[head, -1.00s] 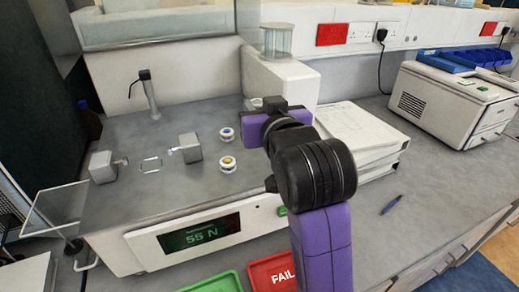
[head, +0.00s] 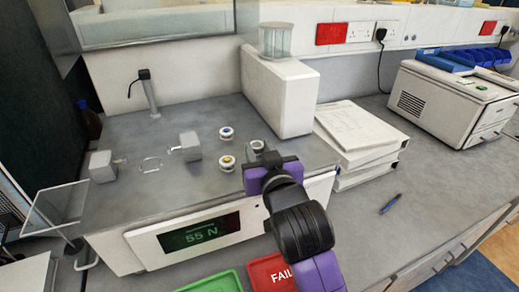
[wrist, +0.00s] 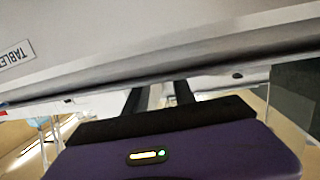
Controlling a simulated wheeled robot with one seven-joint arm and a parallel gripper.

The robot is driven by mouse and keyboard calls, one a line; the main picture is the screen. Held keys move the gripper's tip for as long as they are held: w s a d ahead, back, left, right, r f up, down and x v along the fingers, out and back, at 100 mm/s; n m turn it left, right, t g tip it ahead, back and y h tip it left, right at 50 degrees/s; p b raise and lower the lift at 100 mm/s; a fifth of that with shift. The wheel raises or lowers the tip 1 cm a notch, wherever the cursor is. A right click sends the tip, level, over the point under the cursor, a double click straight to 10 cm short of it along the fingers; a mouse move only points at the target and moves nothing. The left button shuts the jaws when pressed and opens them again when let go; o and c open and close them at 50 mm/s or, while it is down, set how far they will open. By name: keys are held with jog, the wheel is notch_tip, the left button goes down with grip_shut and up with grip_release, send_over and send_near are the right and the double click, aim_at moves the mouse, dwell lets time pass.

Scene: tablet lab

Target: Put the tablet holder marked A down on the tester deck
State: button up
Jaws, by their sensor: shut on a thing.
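The tester deck (head: 125,200) is the grey top of the machine at left in the head view. Two small white round holders stand on it, one with a blue centre (head: 226,132) and one with a yellow centre (head: 227,163). My gripper (head: 262,155) is low over the deck's right part, shut on a small pale tablet holder (head: 257,145). I cannot read a letter on it, nor tell whether it touches the deck.
A white block (head: 280,95) with a clear cup on top rises behind my gripper. Grey blocks (head: 185,147) stand at the deck's left. A green tray (head: 212,282) and a red FAIL tray (head: 270,272) lie in front. Papers (head: 355,135) are stacked at right.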

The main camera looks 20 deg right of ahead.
jog(key=shift+f, duration=0.15)
jog(key=o, duration=1.1)
jog(key=shift+r, duration=0.2)
jog(key=v, duration=1.2)
